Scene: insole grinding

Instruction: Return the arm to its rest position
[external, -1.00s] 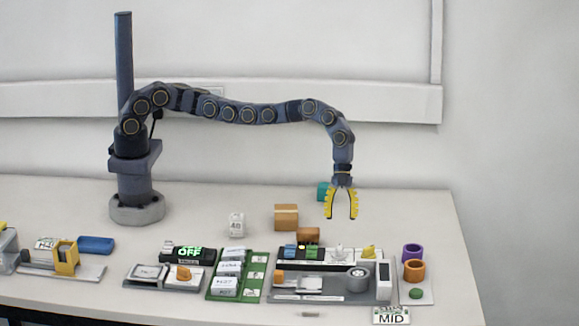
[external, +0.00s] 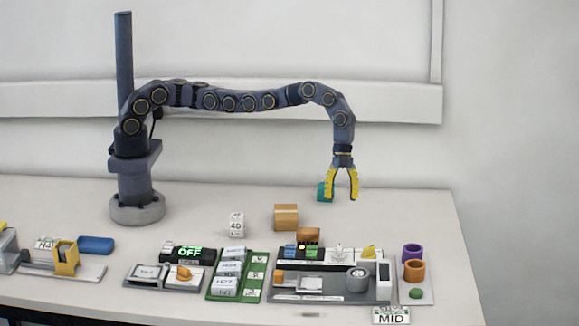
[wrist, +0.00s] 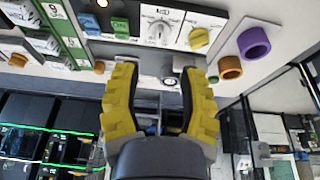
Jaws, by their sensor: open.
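My arm reaches from its base at the left across the back of the table, with its end pointing down. My gripper (external: 342,196) has yellow fingers, spread open and empty, and hangs above the back right of the table, in front of a teal block (external: 322,192). In the wrist view my gripper (wrist: 160,68) is also open with nothing between its fingertips. Below and in front of it in the external view is the grey panel (external: 318,290) with its knobs and switches.
A wooden block (external: 286,217) and a white block marked 40 (external: 237,225) stand mid-table. Purple (external: 412,252) and orange (external: 414,270) rings sit at the right. A green card holder (external: 258,290) and an OFF display (external: 189,253) are left of the panel. The back of the table is mostly clear.

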